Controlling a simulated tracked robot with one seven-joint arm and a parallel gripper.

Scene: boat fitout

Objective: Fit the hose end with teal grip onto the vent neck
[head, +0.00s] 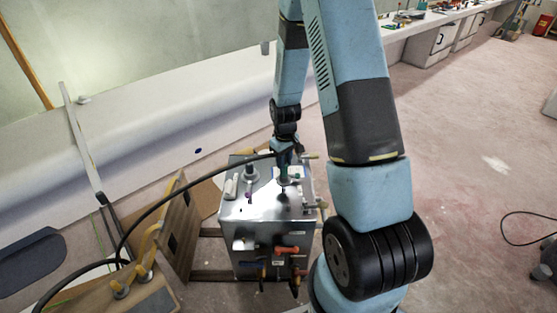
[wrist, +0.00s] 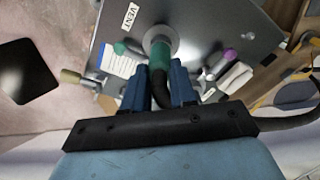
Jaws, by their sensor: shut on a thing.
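My gripper (wrist: 158,82) is shut on the hose end with the teal grip (wrist: 160,56), its two blue fingers on either side. In the head view my gripper (head: 284,160) is over the top of the metal tank. The far end of the teal grip meets a round grey collar, the vent neck (wrist: 159,31), beside the "VENT" label (wrist: 130,15). The two line up, but I cannot tell whether the hose is pushed on or only touching. The black hose (head: 160,203) arcs from my gripper to the lower left.
The metal tank (head: 240,214) has another upright fitting (head: 250,173) on top and orange-handled valves (head: 286,250) on its front. A white card (wrist: 117,64) and a purple-tipped item (wrist: 226,60) lie near the neck. A wooden panel (head: 180,240) stands at left.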

